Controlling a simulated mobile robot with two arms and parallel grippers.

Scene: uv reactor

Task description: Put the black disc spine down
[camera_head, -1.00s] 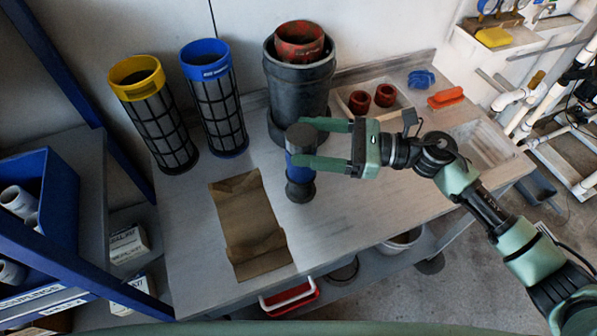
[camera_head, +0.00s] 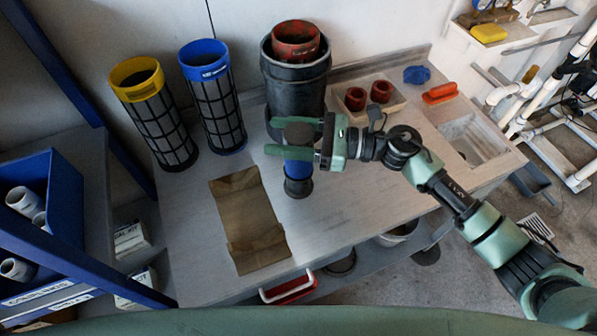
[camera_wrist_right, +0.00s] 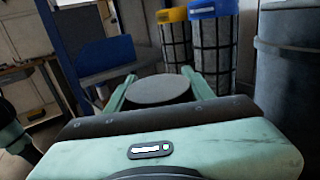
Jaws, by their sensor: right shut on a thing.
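The black disc spine (camera_head: 298,183) has a dark round top, a blue middle and a black foot. It stands upright on the workbench (camera_head: 345,205), right of the brown paper. In the head view my right gripper (camera_head: 294,137) reaches in from the right with its fingers on either side of the spine's upper part, shut on it. In the right wrist view the spine's grey disc-like top (camera_wrist_right: 160,90) sits between the two green fingers. I cannot tell whether the foot touches the bench. My left gripper is not in view.
A brown paper sheet (camera_head: 248,218) lies left of the spine. A yellow-topped filter (camera_head: 158,125) and a blue-topped filter (camera_head: 217,112) stand behind. A large dark cylinder (camera_head: 296,90) holds a red one. A tray (camera_head: 398,102) holds red rings. The front right bench is clear.

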